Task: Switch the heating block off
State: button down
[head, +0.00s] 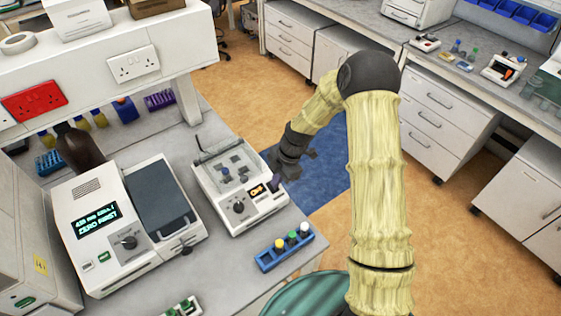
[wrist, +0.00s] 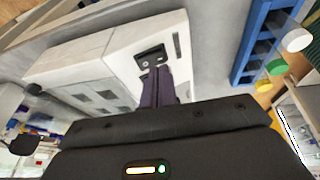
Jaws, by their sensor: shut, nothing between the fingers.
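The heating block (head: 222,200) is a white box on the bench with a dark knob, a small orange-lit display that seems to read OFF, and a clear lid standing at its back. My gripper (head: 273,178) is at its right side, near the display end. In the wrist view my closed fingers (wrist: 158,82) point at a black switch plate (wrist: 151,56) on a white housing, which looks like the block's side. The fingertips overlap the plate's lower edge. I cannot tell whether they touch it. The fingers hold nothing.
A blue rack (head: 268,262) with capped tubes stands in front of the block; it also shows in the wrist view (wrist: 247,45). A larger white instrument (head: 103,265) with a lit display stands to the left. A white shelf (head: 85,62) is above the bench's back.

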aim_at(277, 189)
notch_tip(277, 189, up, 3)
jog(key=shift+s+d+p, duration=0.1)
jog(key=shift+s+p, duration=0.05)
jog(key=shift+p, duration=0.45)
jog(key=w+a+b+v, duration=0.1)
jog(key=b+v, duration=0.2)
jog(key=v, duration=0.7)
jog(key=shift+b, duration=0.35)
jog(key=shift+w, duration=0.15)
jog(key=s+d+r+m+t+h, duration=0.1)
jog(key=s+d+m, duration=0.4)
jog(key=s+m, duration=0.5)
jog(key=s+d+r+m+t+h, duration=0.2)
jog(key=s+d+m, duration=0.3)
jog(key=s+m, duration=0.5)
jog(key=m, duration=0.4)
jog(key=shift+d+r+h, duration=0.15)
jog(key=shift+r+h, duration=0.05)
jog(key=shift+h, duration=0.1)
